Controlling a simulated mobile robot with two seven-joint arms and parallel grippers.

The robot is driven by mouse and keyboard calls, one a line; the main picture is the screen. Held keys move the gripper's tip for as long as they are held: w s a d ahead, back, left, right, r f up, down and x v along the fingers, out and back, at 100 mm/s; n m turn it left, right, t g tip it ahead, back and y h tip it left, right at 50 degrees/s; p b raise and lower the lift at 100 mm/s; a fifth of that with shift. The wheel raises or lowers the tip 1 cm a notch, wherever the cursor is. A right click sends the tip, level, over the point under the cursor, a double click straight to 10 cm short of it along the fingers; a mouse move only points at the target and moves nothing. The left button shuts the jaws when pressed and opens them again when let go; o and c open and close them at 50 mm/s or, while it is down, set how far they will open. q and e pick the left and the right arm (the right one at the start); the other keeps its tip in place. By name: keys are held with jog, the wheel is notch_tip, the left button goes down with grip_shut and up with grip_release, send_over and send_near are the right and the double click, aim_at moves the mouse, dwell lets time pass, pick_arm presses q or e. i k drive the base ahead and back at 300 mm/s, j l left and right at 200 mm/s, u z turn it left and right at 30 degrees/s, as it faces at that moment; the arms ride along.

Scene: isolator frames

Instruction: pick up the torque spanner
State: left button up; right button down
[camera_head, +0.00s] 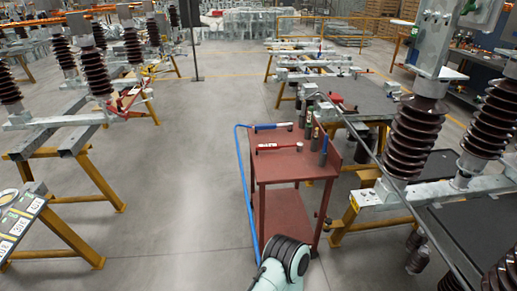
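A red trolley (284,170) stands a little right of centre. On its top lie two long tools: one with a red body (279,146) near the middle, and one with a blue handle (272,127) towards the back. Both look like spanners, and I cannot tell for sure which one is the torque spanner. A pale rounded link of my own arm shows at the bottom centre, in front of the trolley. Neither of my grippers is in view, and nothing is seen touching the tools.
Several small bottles (308,125) stand along the trolley's right side. A blue hose (242,180) runs down its left side. Ribbed brown insulators (413,138) on a steel frame stand close on the right. Yellow-legged benches (95,180) stand left. The floor (180,170) between is clear.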

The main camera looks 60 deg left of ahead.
aim_at(299, 145)
jog(key=u, duration=1.8)
jog(key=z, duration=2.1)
jog(key=j+u, duration=0.1)
jog(key=u, duration=2)
